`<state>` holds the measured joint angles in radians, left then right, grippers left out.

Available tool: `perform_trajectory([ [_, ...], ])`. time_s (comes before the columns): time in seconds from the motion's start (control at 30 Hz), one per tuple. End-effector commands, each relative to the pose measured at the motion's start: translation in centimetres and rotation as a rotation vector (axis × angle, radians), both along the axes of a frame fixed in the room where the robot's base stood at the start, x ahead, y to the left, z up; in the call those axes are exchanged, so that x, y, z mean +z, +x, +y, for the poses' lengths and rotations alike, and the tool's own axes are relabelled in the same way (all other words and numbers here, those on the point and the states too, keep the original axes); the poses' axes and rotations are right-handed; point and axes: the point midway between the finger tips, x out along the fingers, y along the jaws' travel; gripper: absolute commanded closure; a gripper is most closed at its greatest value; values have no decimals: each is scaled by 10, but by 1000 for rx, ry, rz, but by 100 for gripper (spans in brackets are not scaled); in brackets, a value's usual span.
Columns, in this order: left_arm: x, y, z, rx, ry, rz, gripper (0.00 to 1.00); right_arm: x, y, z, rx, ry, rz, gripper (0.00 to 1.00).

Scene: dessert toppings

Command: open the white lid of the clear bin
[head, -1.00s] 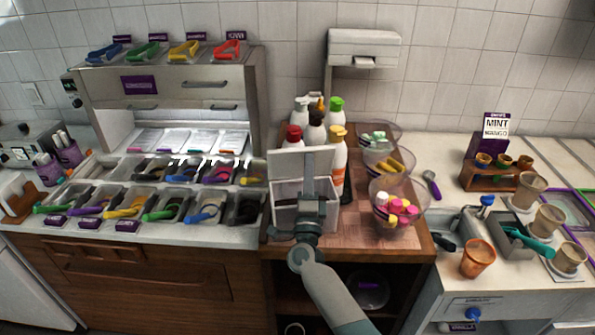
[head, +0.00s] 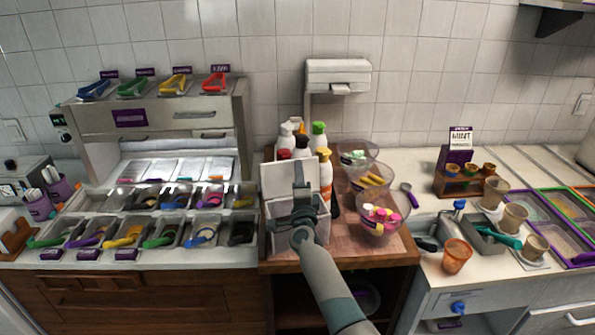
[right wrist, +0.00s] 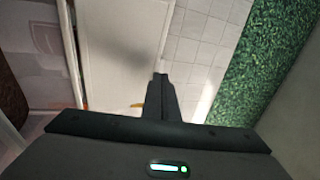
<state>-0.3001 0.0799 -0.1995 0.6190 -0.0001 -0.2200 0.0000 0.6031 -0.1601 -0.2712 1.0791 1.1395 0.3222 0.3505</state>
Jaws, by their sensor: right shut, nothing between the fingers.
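The clear bin (head: 284,240) stands at the left front of the wooden counter. Its white lid (head: 278,182) is raised, tilted up at the bin's back edge. My right gripper (head: 298,162) is over the bin with its fingers pointing up in front of the lid's right part; it is shut and empty. In the right wrist view, the shut fingers (right wrist: 160,80) are in front of the right side of the pale lid panel (right wrist: 118,50). I cannot tell whether they touch it. My arm and wrist hide part of the bin's front and inside. My left gripper is not in view.
Several sauce bottles (head: 319,140) stand close behind the lid. Clear bowls of toppings (head: 383,235) stand to the right. A topping station with trays and tongs (head: 135,228) is to the left. A strip of wooden counter (head: 385,249) right of the bin is clear.

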Motion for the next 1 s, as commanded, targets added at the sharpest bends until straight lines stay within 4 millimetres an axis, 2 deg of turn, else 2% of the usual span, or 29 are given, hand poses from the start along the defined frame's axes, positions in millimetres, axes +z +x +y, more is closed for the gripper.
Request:
perform_trajectory([
  [0.13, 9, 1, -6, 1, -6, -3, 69, 2, 3, 1, 1, -5, 23, 100],
  [0.67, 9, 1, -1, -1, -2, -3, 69, 0, 4, 1, 0, -7, 30, 100],
  [0.87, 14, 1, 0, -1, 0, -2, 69, -1, -1, 1, 1, -7, 31, 100],
  [1.0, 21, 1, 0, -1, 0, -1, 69, -3, -12, 1, 1, -7, 31, 100],
])
